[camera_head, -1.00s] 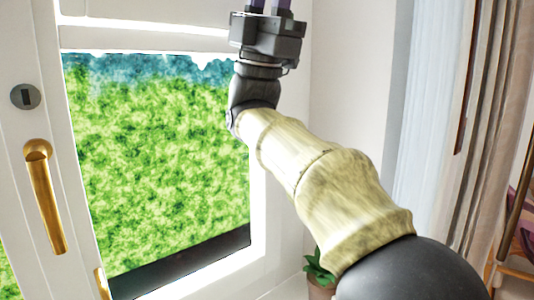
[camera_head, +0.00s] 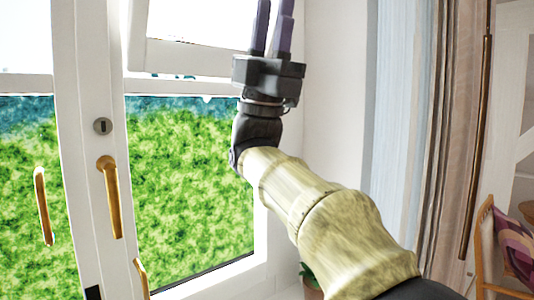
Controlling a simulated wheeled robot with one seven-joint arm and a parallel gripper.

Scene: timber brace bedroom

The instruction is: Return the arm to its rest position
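My arm (camera_head: 335,230) reaches up and to the left from the lower right of the head view, in front of a window. My gripper (camera_head: 274,22) is at the top middle, pointing upward. Its two dark purple fingers stand apart with a narrow gap between them, and nothing shows between them. The fingers reach close to the top edge of the picture. The gripper appears in front of the upper window sash and the wall corner. I see no contact with either.
The white window frame (camera_head: 82,160) has several brass handles, one large (camera_head: 110,195). An upper sash (camera_head: 190,55) looks tilted. A potted plant (camera_head: 308,275) is partly hidden behind my arm. Curtains (camera_head: 400,130) hang at right, with a chair and patterned cushion (camera_head: 518,245) beyond.

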